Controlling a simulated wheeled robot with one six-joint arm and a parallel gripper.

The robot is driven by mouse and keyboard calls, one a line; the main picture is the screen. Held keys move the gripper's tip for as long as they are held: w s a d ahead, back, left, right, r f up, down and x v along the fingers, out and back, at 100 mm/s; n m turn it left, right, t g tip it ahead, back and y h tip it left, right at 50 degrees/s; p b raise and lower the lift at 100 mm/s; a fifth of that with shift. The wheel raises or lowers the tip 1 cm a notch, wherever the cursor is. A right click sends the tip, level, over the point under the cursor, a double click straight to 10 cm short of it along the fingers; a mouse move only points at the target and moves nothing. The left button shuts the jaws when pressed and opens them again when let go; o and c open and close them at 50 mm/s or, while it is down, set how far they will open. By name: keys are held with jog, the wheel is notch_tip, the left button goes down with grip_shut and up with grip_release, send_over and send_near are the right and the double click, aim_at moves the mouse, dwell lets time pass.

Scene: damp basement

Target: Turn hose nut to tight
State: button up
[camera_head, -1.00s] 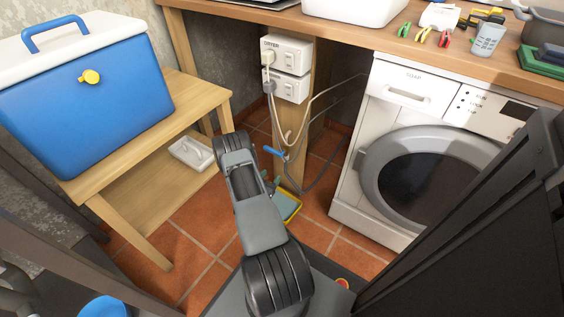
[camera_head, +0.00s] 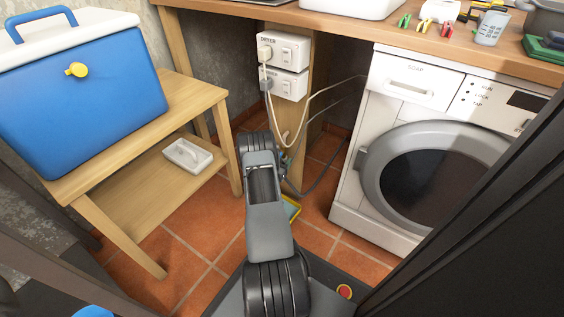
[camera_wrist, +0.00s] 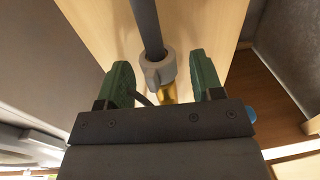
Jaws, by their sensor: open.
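In the wrist view the grey hose nut (camera_wrist: 160,70) is a ring with a lug on its near side, around the end of a dark hose (camera_wrist: 146,22). A brass fitting (camera_wrist: 168,94) shows just below it. My gripper (camera_wrist: 160,64) is open, with one green finger on each side of the nut. A gap shows between each finger and the nut, so neither appears to touch it. In the head view my arm hides the nut and most of my gripper, in front of the wooden post below the sockets.
The washing machine (camera_head: 350,200) stands right of the post. A wooden shelf stand (camera_head: 150,205) with a blue cooler (camera_head: 95,110) is at the left. White sockets (camera_head: 285,50) with cables hang on the post.

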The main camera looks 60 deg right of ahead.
jog(key=c, duration=0.9)
jog(key=n+t, duration=0.1)
jog(key=t, duration=0.1)
jog(key=n+t+y, duration=0.1)
jog(key=t, duration=0.1)
jog(key=n+t, duration=0.2)
jog(key=shift+s+d+y, duration=0.1)
jog(key=shift+s+y, duration=0.3)
jog(key=shift+s+d+n+t+y, duration=0.1)
jog(key=shift+n+t+y, duration=0.7)
jog(key=shift+t, duration=0.3)
jog(key=shift+s+n+t+y, duration=0.1)
jog(key=shift+n+t+y, duration=0.5)
jog(key=shift+n+t, duration=0.4)
jog(key=shift+t, duration=0.4)
jog(key=o, duration=0.9)
jog(key=shift+w, duration=0.1)
